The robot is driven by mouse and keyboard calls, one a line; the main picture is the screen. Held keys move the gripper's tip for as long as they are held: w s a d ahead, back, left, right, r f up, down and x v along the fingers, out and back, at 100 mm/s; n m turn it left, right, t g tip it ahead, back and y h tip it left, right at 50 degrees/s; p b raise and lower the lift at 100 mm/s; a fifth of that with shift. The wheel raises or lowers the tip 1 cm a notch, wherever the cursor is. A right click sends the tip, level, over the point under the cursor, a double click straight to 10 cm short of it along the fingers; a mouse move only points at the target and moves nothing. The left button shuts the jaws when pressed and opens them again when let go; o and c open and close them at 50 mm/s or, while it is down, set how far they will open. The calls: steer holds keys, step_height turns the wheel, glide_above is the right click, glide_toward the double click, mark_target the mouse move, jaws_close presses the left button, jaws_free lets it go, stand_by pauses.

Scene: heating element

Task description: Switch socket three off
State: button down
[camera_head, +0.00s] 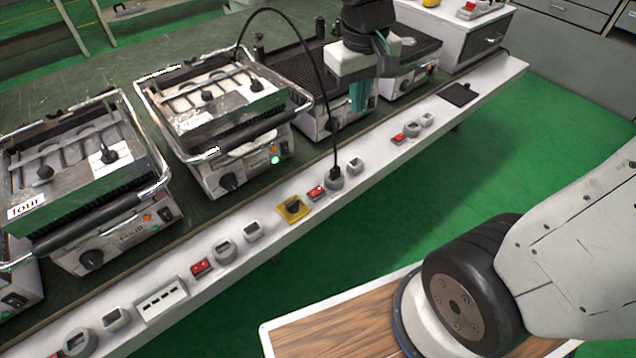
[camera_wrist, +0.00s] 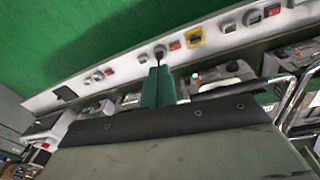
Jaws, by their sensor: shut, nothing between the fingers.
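A row of sockets runs along a white ledge, and no socket number is readable. A black plug (camera_head: 335,174) with a cable sits in one grey round socket; the plug also shows in the wrist view (camera_wrist: 160,53). A red switch (camera_head: 316,193) is just left of that socket, and in the wrist view a red switch (camera_wrist: 175,45) is beside it. Other red switches (camera_head: 201,268) and (camera_head: 398,139) sit along the ledge. My gripper (camera_head: 358,108) is shut and empty, its teal fingers above the grills behind the ledge; they also show in the wrist view (camera_wrist: 158,86).
Several contact grills stand behind the ledge; one (camera_head: 95,190) is labelled four, and another (camera_head: 215,110) has a lit green lamp (camera_head: 275,160). The cable arches over the grills near my gripper. A yellow-framed knob (camera_head: 292,208) is beside the red switch. Green floor (camera_head: 500,170) in front is clear.

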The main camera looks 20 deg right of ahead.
steer(key=w+a+f+n, duration=0.1)
steer(key=w+a+f, duration=0.1)
steer(key=w+f, duration=0.45)
steer(key=n, duration=0.1)
glide_above(319, 189)
steer(key=a, duration=0.3)
step_height(319, 189, down, 10)
steer(key=r, duration=0.1)
steer(key=shift+s+f+h, duration=0.25)
steer(key=shift+s+h, duration=0.05)
steer(key=shift+s, duration=0.1)
steer(key=d+f, duration=0.1)
steer(key=f, duration=1.5)
steer(key=d+f, duration=0.1)
steer(key=f, duration=0.6)
steer(key=shift+w+d+f, duration=0.35)
steer(key=shift+w+f, duration=0.05)
steer(key=shift+d+f, duration=0.1)
steer(key=shift+f, duration=0.1)
